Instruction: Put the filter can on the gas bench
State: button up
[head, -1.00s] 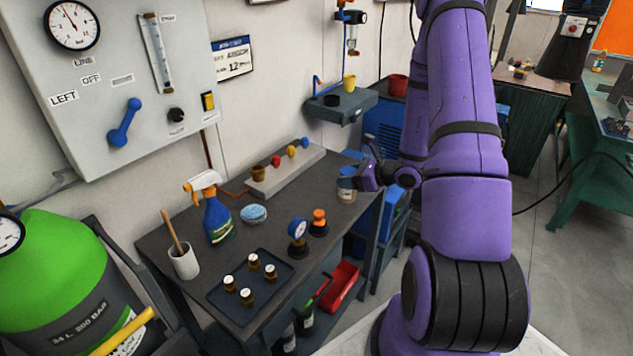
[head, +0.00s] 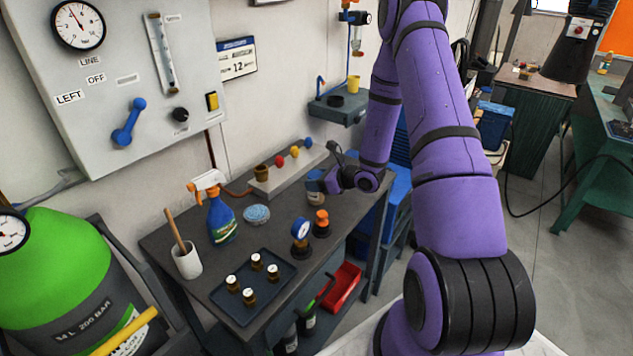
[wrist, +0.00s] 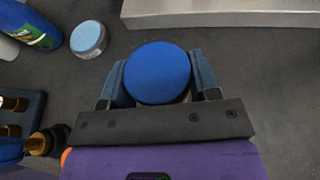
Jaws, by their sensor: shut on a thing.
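The filter can, a pale can with a round blue lid (wrist: 158,72), is between the two fingers of my gripper (wrist: 160,88) in the wrist view. In the head view the can (head: 316,199) is at the right part of the gas bench (head: 190,288), a dark-topped bench, and is partly hidden by my gripper (head: 324,182). My gripper is shut on it from the right side. The can looks upright. I cannot tell whether its base touches the bench top.
A pale manifold block (head: 292,172) with coloured knobs lies behind the can. A gauge fitting (head: 301,238), an orange-topped fitting (head: 321,224), a light blue round tin (head: 256,214), a spray bottle (head: 220,217) and a tray of small bottles (head: 270,300) stand nearby. Some bare bench surrounds the can.

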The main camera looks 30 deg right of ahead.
jog(key=shift+f, duration=0.2)
jog(key=shift+f, duration=0.15)
jog(key=o, duration=1)
